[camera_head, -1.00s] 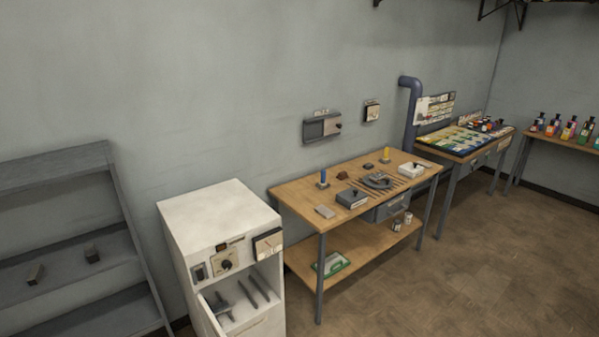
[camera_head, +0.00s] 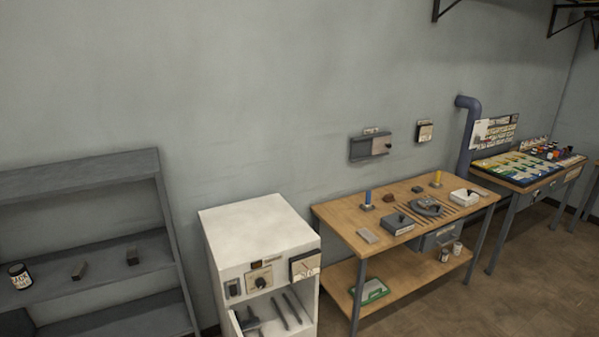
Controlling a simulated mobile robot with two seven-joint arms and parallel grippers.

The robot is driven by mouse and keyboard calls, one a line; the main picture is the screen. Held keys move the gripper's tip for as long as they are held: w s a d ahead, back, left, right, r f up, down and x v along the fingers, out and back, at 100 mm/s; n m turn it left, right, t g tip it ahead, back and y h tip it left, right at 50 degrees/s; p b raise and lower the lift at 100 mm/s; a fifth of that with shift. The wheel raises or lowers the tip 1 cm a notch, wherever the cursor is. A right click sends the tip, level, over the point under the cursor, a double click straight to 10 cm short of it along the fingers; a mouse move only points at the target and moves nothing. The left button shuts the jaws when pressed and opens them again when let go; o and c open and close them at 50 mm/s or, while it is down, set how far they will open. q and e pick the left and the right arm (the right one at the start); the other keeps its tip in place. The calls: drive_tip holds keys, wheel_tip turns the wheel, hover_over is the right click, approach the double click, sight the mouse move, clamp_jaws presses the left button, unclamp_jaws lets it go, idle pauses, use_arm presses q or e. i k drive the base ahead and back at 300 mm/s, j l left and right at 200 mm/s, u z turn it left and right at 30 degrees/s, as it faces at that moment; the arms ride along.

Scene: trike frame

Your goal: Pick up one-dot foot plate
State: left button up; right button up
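I cannot make out one-dot marks on anything at this distance. A flat grey plate (camera_head: 367,235) lies at the near left of the wooden workbench top. Several dark elongated parts (camera_head: 291,309) lie inside the open white cabinet. Which of these is the foot plate, I cannot tell. Neither of my grippers is in view.
The grey shelf rack (camera_head: 90,167) stands at the left, with a dark jar (camera_head: 20,276) on it. The white cabinet (camera_head: 258,228) stands between the rack and the wooden workbench (camera_head: 340,217). A second table (camera_head: 530,180) is at the far right. Brown floor (camera_head: 520,290) is clear at lower right.

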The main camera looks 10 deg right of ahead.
sight(427, 201)
drive_tip(key=i+l+z, duration=0.3)
drive_tip(key=i+l, duration=0.15)
drive_tip(key=i, duration=0.4)
drive_tip(key=i+l+z, duration=0.3)
drive_tip(key=i, duration=0.65)
drive_tip(key=i+z, duration=0.25)
drive_tip(key=i, duration=1.5)
drive_tip(key=i+u, duration=0.1)
drive_tip(key=i, duration=0.75)
